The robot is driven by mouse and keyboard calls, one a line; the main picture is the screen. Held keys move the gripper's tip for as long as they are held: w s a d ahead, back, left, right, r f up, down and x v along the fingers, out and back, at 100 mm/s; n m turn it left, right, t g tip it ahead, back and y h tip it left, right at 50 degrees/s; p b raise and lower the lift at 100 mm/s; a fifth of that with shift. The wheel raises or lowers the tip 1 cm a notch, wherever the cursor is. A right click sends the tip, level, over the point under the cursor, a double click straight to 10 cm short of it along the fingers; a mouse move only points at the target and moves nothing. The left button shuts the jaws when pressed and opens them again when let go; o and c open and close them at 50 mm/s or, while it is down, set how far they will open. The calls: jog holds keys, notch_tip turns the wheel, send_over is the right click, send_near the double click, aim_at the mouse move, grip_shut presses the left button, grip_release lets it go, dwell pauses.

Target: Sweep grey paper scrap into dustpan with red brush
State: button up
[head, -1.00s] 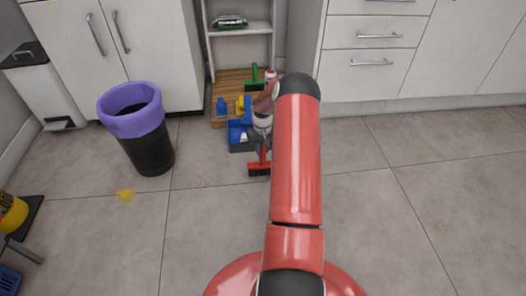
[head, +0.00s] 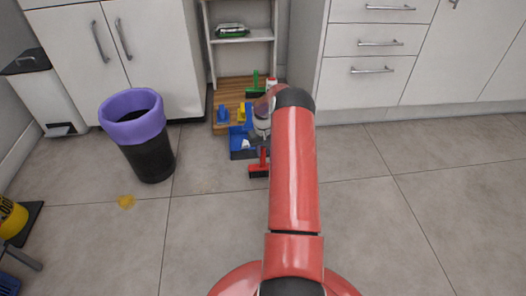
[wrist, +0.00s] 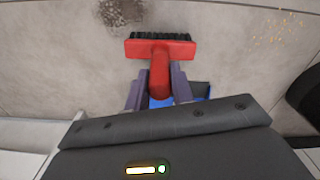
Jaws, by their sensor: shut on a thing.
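My gripper (wrist: 158,82) is shut on the handle of the red brush (wrist: 160,48). The brush's dark bristles point away from my wrist in the wrist view. In the head view the red brush (head: 259,169) is just in front of the blue dustpan (head: 240,153), low over the floor; I cannot tell whether it touches. A small pale scrap (head: 246,144) shows in the dustpan area and may be the grey paper scrap. My gripper and arm hide part of the dustpan. A bit of blue shows between my fingers in the wrist view.
A purple-rimmed black bin (head: 148,160) stands left. Brown crumbs (wrist: 122,12) and yellowish crumbs (wrist: 278,28) show in the wrist view. The floor at right is clear.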

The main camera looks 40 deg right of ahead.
jog(key=shift+w+d, duration=0.4)
jog(key=shift+w, duration=0.25)
jog(key=shift+w+d, duration=0.4)
jog(key=shift+w, duration=0.25)
jog(key=shift+w+d, duration=0.4)
jog(key=shift+w, duration=0.25)
jog(key=shift+w+d, duration=0.35)
jog(key=shift+w, duration=0.25)
jog(key=shift+w+d+r, duration=0.1)
jog(key=shift+w+d, duration=0.5)
jog(key=shift+w, duration=0.35)
jog(key=shift+r, duration=0.1)
